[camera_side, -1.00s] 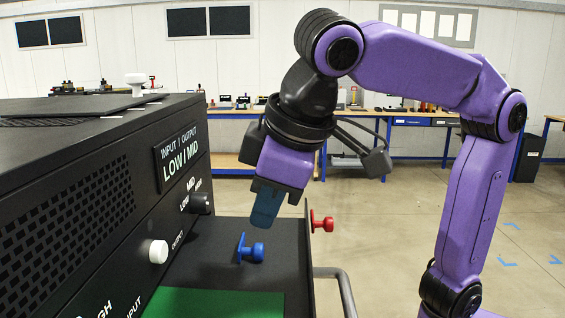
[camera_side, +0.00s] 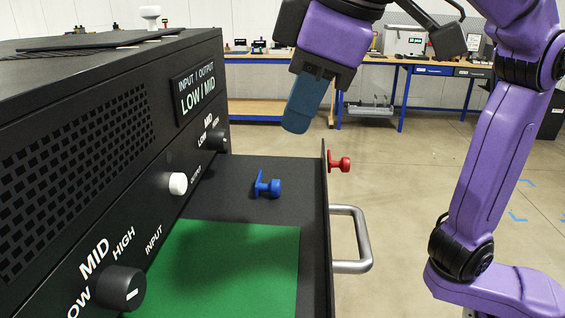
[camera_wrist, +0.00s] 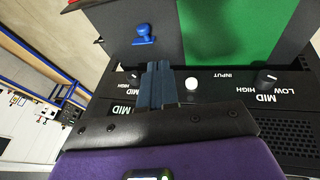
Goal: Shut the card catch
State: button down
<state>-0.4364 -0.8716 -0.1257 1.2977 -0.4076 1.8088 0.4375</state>
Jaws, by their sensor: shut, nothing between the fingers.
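A small blue catch (camera_side: 268,187) with a round knob and a thin plate stands on the black floor of the pulled-out drawer (camera_side: 235,205), behind the green card (camera_side: 225,265). A red knob (camera_side: 340,163) sits on the outside of the drawer's front wall. The pictures do not settle which of the two is the card catch. My gripper (camera_side: 296,128) is shut and empty, pointing down above the blue catch and apart from it. In the wrist view my shut fingers (camera_wrist: 156,66) show just below the blue catch (camera_wrist: 144,35), with the green card (camera_wrist: 225,35) at right.
The black rack unit (camera_side: 100,120) with knobs and a white button (camera_side: 178,183) stands left of the drawer. A metal handle (camera_side: 360,240) sticks out from the drawer front. Open floor lies to the right; workbenches (camera_side: 400,75) stand far behind.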

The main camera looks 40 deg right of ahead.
send_near(273, 190)
jog(key=shift+w+a+f, duration=0.15)
jog(key=shift+a+f, duration=0.9)
jog(key=shift+a, duration=0.05)
jog(key=f, duration=0.1)
jog(key=w+d+f, duration=0.1)
jog(key=shift+w+d+f, duration=0.2)
jog(key=shift+w+f, duration=0.1)
jog(key=shift+w+d+f, duration=0.25)
jog(key=shift+w+f, duration=0.05)
jog(key=shift+f, duration=0.15)
